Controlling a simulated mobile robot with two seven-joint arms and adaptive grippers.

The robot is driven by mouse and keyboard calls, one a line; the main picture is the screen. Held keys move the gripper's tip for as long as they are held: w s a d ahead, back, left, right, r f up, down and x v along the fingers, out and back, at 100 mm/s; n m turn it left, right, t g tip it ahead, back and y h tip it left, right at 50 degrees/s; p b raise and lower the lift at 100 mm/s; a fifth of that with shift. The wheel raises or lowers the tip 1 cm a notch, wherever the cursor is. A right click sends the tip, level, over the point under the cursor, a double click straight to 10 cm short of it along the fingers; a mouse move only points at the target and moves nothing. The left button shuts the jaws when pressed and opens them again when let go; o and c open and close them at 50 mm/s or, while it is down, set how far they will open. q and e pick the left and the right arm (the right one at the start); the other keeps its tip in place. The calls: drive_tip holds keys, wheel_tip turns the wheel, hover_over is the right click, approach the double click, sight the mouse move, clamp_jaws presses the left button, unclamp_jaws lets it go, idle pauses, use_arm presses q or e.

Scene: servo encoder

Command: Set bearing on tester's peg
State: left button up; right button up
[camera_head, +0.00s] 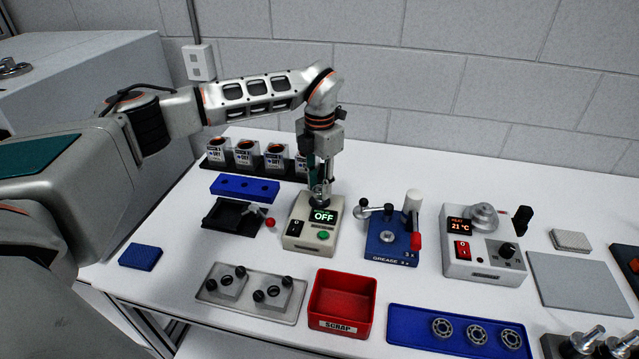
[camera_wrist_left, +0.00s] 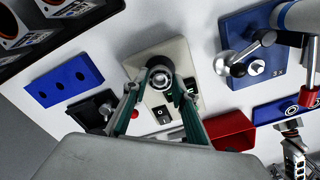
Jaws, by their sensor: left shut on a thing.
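The tester (camera_head: 311,228) is a beige box with a lit display reading OFF, a black switch and a green button. My left gripper (camera_head: 320,184) points down over the back of its top. In the left wrist view, the gripper's fingers (camera_wrist_left: 157,98) are shut on a dark-rimmed, ring-shaped bearing (camera_wrist_left: 160,76) at the tester's peg. The peg itself is hidden, so I cannot tell whether the bearing is fully seated. Several bearings (camera_head: 477,334) lie in the blue tray (camera_head: 405,342) at the front right.
A blue grease station (camera_head: 392,247) and a white heater (camera_head: 482,262) reading 21 °C stand to the right. A red scrap bin (camera_head: 342,302) and a metal fixture plate (camera_head: 252,306) are in front. A blue block (camera_head: 244,188) and several labelled cups (camera_head: 246,153) stand behind left.

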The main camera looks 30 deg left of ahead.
use_arm(q)
drive_tip(key=shift+f, duration=0.2)
drive_tip(key=shift+f, duration=0.4)
drive_tip(key=o, duration=1.5)
drive_tip(key=shift+r, duration=2.9)
